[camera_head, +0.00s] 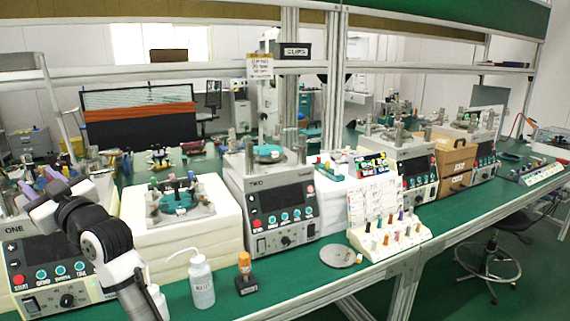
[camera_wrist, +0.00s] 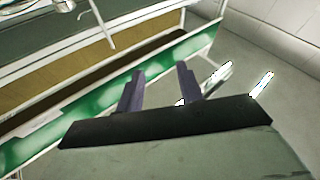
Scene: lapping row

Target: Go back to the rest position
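My gripper (camera_wrist: 158,79) shows in the wrist view with its two dark fingers spread apart and nothing between them. In the head view my arm rises at the lower left, and my gripper (camera_head: 42,181) is up in front of the left lapping machine (camera_head: 45,268), partly covering it. The fingers look apart from the bench items, though depth is hard to judge. The wrist view looks past the fingers at a green-edged shelf or panel (camera_wrist: 75,118) and a pale wall or ceiling, tilted.
The green bench (camera_head: 293,268) carries a middle lapping machine (camera_head: 280,215), a white foam block (camera_head: 190,242) with a fixture, a white bottle (camera_head: 201,282), an orange-topped tool (camera_head: 245,268), a round metal plate (camera_head: 341,254) and a marker rack (camera_head: 388,238). A stool (camera_head: 490,262) stands at right.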

